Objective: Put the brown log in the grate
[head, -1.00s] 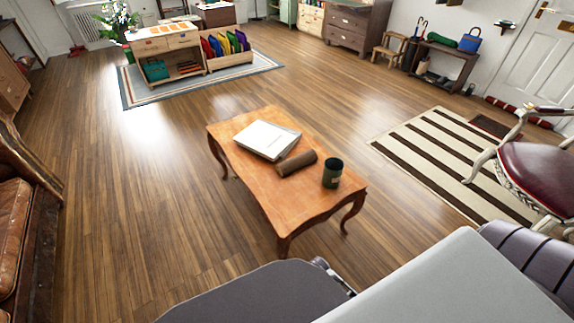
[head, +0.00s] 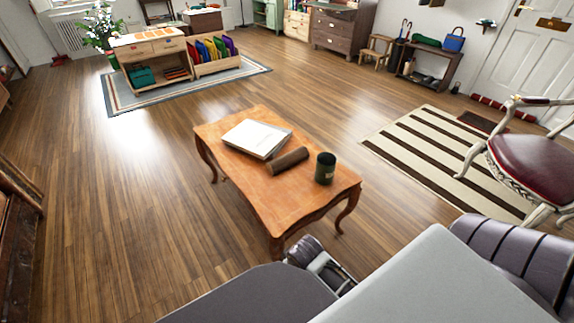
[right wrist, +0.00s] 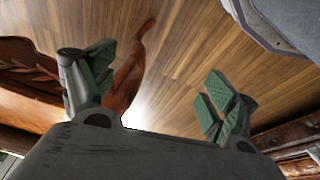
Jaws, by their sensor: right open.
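The brown log (head: 287,160) is a short dark cylinder lying on its side on the orange-brown wooden table (head: 285,203) in the head view. A white binder or book (head: 256,138) lies just left of it, and a dark green can (head: 325,168) stands to its right. My right gripper (right wrist: 160,85) is open and empty in the right wrist view, with green pads spread apart above the floor. A reddish-brown carved piece of furniture with a curved leg (right wrist: 130,80) shows beside its left finger. My left gripper is not identifiable in the frames. No grate is visible.
A striped rug (head: 440,150) and a red-seated chair (head: 535,165) are on the right. A low shelf unit (head: 155,70) stands on a rug at the back left. The wooden floor (head: 120,210) left of the table is clear.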

